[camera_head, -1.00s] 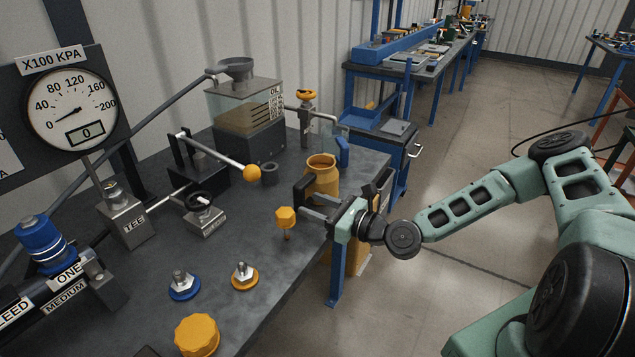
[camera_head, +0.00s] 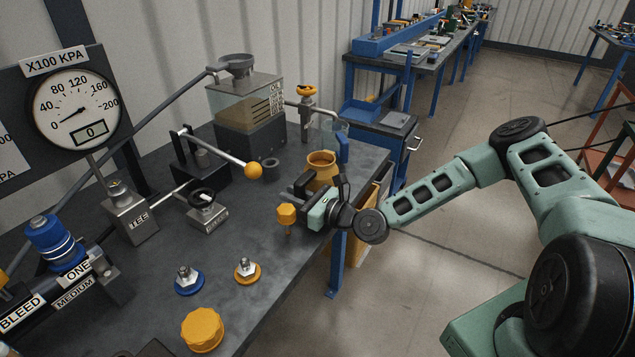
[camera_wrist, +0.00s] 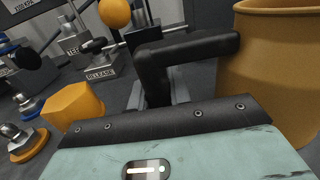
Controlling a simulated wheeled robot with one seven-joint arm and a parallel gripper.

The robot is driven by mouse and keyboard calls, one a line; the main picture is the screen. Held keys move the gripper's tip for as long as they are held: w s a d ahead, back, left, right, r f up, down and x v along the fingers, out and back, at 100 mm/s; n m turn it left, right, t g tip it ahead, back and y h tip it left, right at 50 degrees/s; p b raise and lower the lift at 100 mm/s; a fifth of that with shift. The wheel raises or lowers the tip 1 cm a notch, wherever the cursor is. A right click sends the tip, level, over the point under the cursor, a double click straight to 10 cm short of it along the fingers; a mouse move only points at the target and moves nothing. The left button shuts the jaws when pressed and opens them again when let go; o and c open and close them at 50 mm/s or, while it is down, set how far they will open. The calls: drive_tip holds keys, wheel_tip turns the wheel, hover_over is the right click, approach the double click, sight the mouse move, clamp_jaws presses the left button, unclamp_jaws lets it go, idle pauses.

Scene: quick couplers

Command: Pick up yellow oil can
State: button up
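The yellow oil can (camera_head: 320,167), a rounded can with a wide open neck, stands upright near the right edge of the dark bench. Its lower part is hidden behind my gripper in the head view. In the wrist view the can (camera_wrist: 275,75) fills the right side, close up. My gripper (camera_head: 302,188) is at bench-top height just in front of the can.
A yellow faceted knob (camera_head: 287,215) stands just left of my gripper; it also shows in the wrist view (camera_wrist: 72,105). Floor right of the bench is open.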

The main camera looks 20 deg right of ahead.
clamp_jaws()
drive_tip(key=shift+r, duration=0.1)
wheel_tip(320, 180, up, 10)
drive_tip(key=shift+b, duration=0.45)
idle(1.0)
